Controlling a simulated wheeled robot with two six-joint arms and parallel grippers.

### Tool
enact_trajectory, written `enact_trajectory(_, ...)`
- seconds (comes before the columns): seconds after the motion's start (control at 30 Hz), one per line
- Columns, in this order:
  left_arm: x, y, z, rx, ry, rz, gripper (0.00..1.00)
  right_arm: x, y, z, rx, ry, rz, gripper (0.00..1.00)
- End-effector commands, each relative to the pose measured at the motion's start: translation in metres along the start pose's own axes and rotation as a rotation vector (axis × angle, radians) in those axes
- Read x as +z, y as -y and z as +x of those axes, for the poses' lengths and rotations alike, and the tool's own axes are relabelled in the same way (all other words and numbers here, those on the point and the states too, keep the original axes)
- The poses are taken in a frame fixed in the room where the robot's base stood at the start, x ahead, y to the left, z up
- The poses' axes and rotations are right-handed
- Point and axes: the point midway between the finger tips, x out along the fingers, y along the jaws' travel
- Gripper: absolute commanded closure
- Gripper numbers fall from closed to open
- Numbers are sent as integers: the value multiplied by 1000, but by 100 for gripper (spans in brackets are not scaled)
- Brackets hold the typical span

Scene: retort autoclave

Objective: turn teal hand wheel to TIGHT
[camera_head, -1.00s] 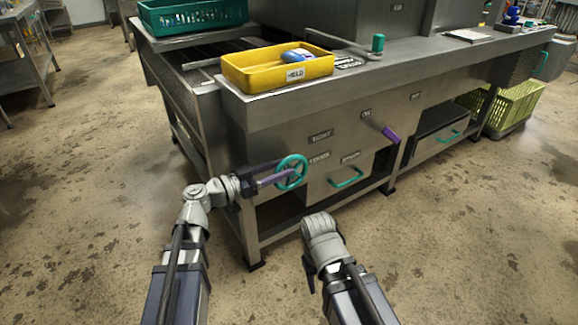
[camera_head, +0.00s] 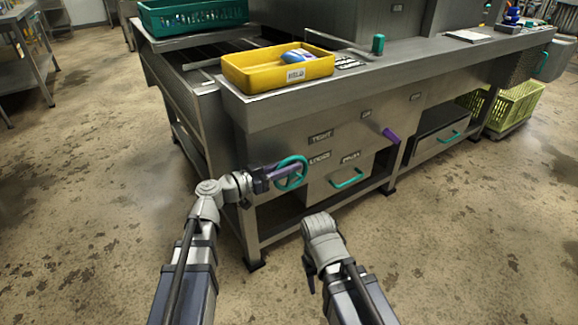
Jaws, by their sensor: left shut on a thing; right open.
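The teal hand wheel (camera_head: 303,180) is mounted on the steel front panel of the bench, low at its left part. My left gripper (camera_head: 281,171) reaches in from the left and is shut on the wheel's rim, at the upper left of the wheel. The fingers hide a part of the rim. A TIGHT label (camera_head: 321,136) is on the panel above the wheel, and another label (camera_head: 319,158) sits below it. My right gripper (camera_head: 311,278) is open and empty, low in front of the bench, apart from everything.
A teal drawer handle (camera_head: 347,178) is just right of the wheel. A purple lever (camera_head: 390,135) sticks out further right. A yellow tray (camera_head: 262,86) marked HELD stands on the bench top above. The floor in front is clear.

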Motion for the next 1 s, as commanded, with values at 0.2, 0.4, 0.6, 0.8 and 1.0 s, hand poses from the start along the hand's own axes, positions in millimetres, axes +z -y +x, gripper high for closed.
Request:
enact_trajectory(0.2,0,0,0,1,0,0,100,0,0,0,0,0,0,50)
enact_trajectory(0.4,0,0,0,2,0,0,100,0,0,0,0,0,0,50)
enact_trajectory(0.6,-4,0,1,2,33,-1,100,1,-1,-12,0,1,0,50)
enact_trajectory(0.8,-10,-1,5,0,145,-3,100,3,-4,-42,0,2,0,50)
enact_trajectory(1.0,-10,0,10,-4,297,-8,100,4,-7,-74,0,2,-9,50)
